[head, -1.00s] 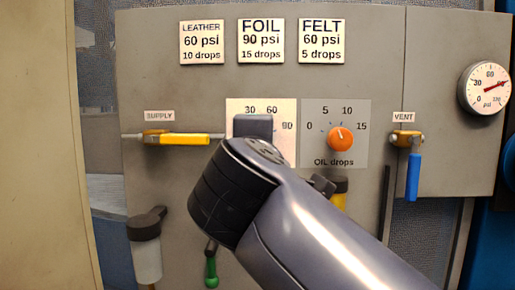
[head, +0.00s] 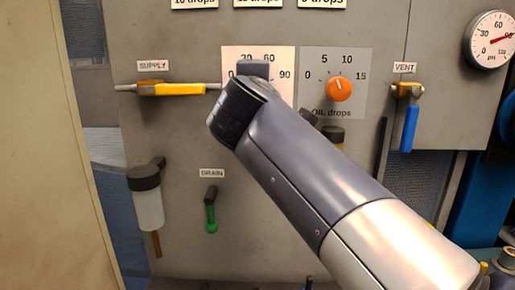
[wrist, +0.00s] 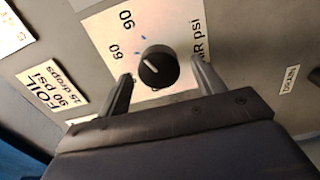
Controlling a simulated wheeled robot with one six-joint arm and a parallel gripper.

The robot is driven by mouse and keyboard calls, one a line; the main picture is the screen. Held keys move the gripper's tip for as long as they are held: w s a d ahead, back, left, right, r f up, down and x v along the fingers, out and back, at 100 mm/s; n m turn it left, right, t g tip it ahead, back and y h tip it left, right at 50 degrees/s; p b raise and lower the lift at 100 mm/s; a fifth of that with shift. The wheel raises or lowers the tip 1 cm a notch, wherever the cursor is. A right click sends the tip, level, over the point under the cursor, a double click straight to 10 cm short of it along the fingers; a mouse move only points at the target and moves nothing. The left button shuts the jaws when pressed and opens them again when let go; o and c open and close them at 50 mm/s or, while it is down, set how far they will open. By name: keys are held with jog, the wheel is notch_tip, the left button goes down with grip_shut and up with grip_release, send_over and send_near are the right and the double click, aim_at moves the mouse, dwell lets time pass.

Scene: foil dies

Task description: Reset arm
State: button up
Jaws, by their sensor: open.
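In the wrist view my gripper (wrist: 162,70) is open. Its two fingers stand on either side of a black knob (wrist: 158,72), with gaps showing on both sides. The knob sits on a white dial plate (wrist: 95,25) with 60 and 90 printed on it; a pale mark shows on the knob's face.
An orange oil knob (head: 339,89) is right of my arm. A yellow supply handle (head: 180,89) lies level; a blue vent handle (head: 409,128) hangs down. A green-tipped drain lever (head: 211,215) and a cup (head: 148,205) are lower left. The gauge (head: 491,40) needle points near 90.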

jog(key=w, duration=0.2)
jog(key=shift+w, duration=0.3)
